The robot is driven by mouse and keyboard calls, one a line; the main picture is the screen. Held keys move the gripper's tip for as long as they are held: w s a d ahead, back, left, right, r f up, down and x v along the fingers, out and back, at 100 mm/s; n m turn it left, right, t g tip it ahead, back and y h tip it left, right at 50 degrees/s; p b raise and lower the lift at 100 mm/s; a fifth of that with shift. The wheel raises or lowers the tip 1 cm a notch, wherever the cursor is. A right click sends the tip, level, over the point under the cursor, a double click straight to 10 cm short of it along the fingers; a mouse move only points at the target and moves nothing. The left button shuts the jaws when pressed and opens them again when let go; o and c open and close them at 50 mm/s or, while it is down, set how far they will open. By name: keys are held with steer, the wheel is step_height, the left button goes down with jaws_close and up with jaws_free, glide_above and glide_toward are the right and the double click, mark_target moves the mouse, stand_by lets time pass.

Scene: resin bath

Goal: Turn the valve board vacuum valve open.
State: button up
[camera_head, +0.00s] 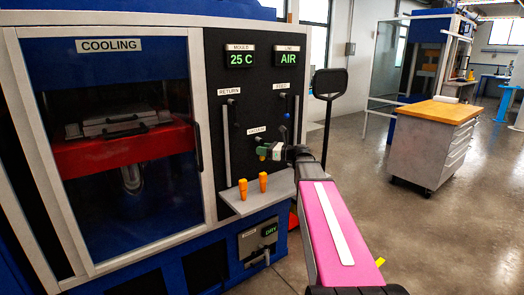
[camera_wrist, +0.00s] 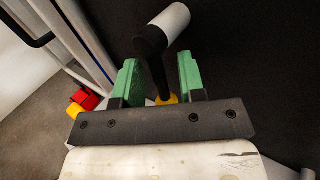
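The black valve board (camera_head: 222,60) stands to the right of the cooling cabinet, with RETURN, FEED and VACUUM labels. The vacuum label (camera_head: 257,130) sits low on the board, just above my gripper (camera_head: 268,151), which hides most of the valve there. In the wrist view, a black lever with a pale cylindrical end (camera_wrist: 168,28) rises between the green fingers of my gripper (camera_wrist: 160,68). The fingers stand apart, one on each side of the lever, with visible gaps. A yellow part (camera_wrist: 168,98) shows at the lever's lower end.
Two orange plugs (camera_head: 263,182) stand on a grey ledge (camera_head: 285,186) below the board. The displays (camera_head: 240,59) read 25 C and AIR. The cooling cabinet (camera_head: 110,45) is at left. A wood-topped cart (camera_head: 440,112) stands at right, with clear floor around it.

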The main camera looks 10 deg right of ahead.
steer(key=shift+w+a, duration=0.1)
steer(key=shift+a, duration=0.05)
jaws_close()
